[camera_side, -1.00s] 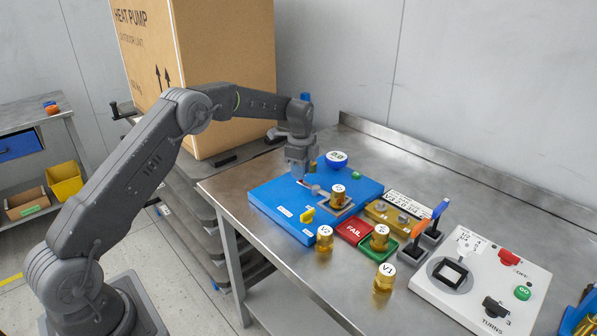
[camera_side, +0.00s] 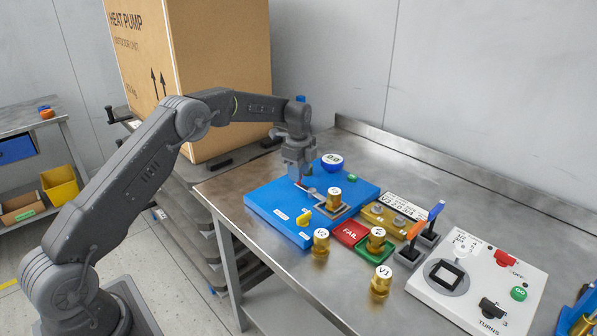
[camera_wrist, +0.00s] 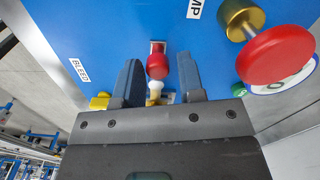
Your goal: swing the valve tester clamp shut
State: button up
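The valve tester is a blue board (camera_side: 268,204) on the steel bench, with a brass valve (camera_side: 334,198) standing upright on it. Its clamp handle is a red knob (camera_wrist: 157,67) on a pale stem in the wrist view, at a small slot in the board. My gripper (camera_wrist: 157,78) is open, one blue finger on each side of the knob and stem, with gaps visible on both sides. In the side view my gripper (camera_side: 299,180) is low over the board, just left of the valve, and hides much of the clamp. I cannot tell the clamp's exact angle.
Near the handle are a yellow BLEED knob (camera_side: 305,215), a round gauge (camera_side: 332,161) and a red-topped brass plunger (camera_wrist: 278,55). Brass valves (camera_side: 320,243), a red FAIL pad (camera_side: 350,233) and a white tester (camera_side: 475,285) lie to the right. Bare bench lies behind.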

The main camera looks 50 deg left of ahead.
jog(key=shift+o, duration=1)
jog(key=shift+f, duration=0.1)
notch_tip(320, 180, up, 14)
